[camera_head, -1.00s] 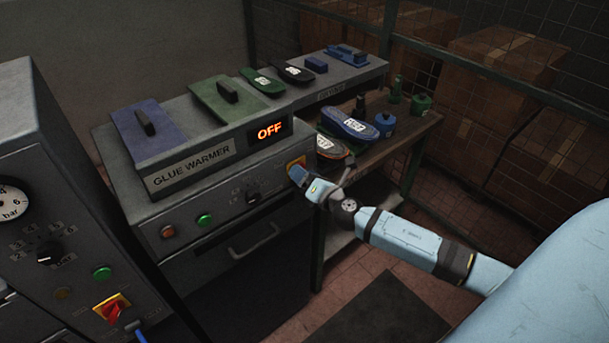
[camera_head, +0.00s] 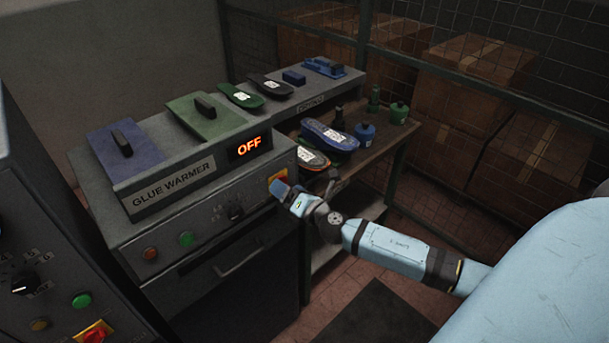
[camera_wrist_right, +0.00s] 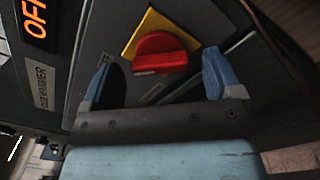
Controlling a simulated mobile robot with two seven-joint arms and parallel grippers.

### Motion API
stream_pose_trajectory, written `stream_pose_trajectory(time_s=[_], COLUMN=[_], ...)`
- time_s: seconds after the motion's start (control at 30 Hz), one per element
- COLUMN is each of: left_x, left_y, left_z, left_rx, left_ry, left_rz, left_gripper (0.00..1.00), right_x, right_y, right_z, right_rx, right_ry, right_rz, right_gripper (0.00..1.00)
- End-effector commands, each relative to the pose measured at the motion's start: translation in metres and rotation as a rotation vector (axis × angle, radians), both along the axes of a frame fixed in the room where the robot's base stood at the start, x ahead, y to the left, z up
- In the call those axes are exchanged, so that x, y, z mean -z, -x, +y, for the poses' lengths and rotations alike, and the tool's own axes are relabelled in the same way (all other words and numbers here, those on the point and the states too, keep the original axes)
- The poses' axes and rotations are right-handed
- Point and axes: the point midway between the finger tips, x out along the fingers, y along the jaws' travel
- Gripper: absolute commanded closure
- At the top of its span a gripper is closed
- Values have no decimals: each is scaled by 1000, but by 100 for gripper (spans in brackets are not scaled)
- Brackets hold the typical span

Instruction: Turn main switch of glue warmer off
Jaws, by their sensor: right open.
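The glue warmer (camera_head: 118,235) is a grey box with a lit display (camera_head: 249,146) reading OFF in orange. Its main switch is a red knob (camera_wrist_right: 160,53) on a yellow plate (camera_wrist_right: 163,27), seen in the right wrist view; in the head view the yellow plate (camera_head: 277,179) shows beside my gripper, which hides part of the switch. My right gripper (camera_head: 281,192) is at the front panel's right end. In the wrist view its blue fingers (camera_wrist_right: 160,80) are open, one on each side of the knob, with visible gaps. My left gripper is not in view.
A second machine (camera_head: 40,270) with its own red-yellow switch (camera_head: 94,333) stands at the left. A wooden bench (camera_head: 385,150) with shoes and small pots is right of the warmer. A wire fence and cardboard boxes (camera_head: 470,80) stand behind.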

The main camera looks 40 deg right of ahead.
Motion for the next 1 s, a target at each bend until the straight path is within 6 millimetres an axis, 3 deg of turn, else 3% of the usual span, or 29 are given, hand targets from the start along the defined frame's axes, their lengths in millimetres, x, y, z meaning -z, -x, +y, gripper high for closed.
stream_pose_trajectory(time_s=[0.4, 0.6, 1.0], left_x=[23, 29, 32], left_y=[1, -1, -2], left_z=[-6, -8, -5], left_rx=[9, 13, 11], left_ry=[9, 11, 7], left_rz=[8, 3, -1], left_gripper=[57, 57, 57], right_x=[5, 4, 0], right_y=[84, 114, 130], right_z=[-6, -9, -10], right_rx=[-1, 0, 0], right_ry=[0, -1, 1], right_rz=[4, 3, 1], right_gripper=[15, 15, 15])
